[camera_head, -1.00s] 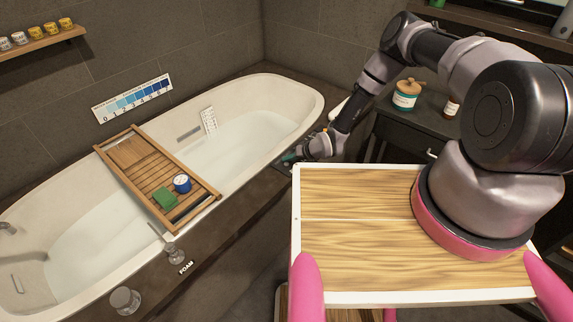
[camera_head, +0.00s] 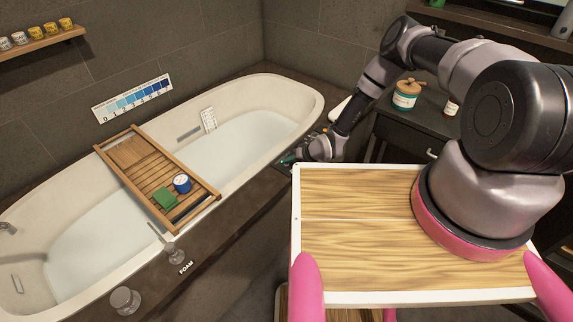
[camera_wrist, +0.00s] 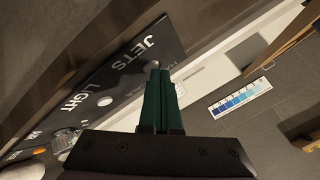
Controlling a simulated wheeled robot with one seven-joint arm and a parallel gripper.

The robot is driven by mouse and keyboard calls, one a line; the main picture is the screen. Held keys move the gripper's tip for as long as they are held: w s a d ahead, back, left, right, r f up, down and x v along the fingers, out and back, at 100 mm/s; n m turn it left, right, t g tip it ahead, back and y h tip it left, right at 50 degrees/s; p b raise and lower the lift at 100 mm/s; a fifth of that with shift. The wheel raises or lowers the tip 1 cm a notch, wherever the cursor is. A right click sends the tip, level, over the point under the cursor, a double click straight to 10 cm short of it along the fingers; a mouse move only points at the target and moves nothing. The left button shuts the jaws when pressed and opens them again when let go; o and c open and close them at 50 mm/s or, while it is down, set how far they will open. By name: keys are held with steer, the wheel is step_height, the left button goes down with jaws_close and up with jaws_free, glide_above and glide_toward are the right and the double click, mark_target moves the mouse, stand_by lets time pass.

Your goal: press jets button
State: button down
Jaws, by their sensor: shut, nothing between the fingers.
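A dark control panel (camera_wrist: 125,62) with white lettering shows in the wrist view. The word JETS is near its upper end, with the small pale round jets button (camera_wrist: 153,65) beside it. My gripper (camera_wrist: 160,72) has its two green fingers together and empty. Their tips are right at the jets button and partly cover it; I cannot tell whether they touch it. In the head view my gripper (camera_head: 288,158) is over the tub's near rim at the right, where the panel is mostly hidden.
A pale LIGHT button (camera_wrist: 104,101) and a clear knob (camera_wrist: 66,139) are further down the panel. The bathtub (camera_head: 250,84) holds water and carries a wooden tray (camera_head: 128,150). A dark cabinet (camera_head: 400,128) with a teal jar (camera_head: 406,95) stands right of my forearm.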

mark_target(288, 166)
steer(key=shift+r, duration=0.1)
stand_by(0.4)
steer(key=shift+r, duration=0.6)
steer(key=shift+r, duration=2.55)
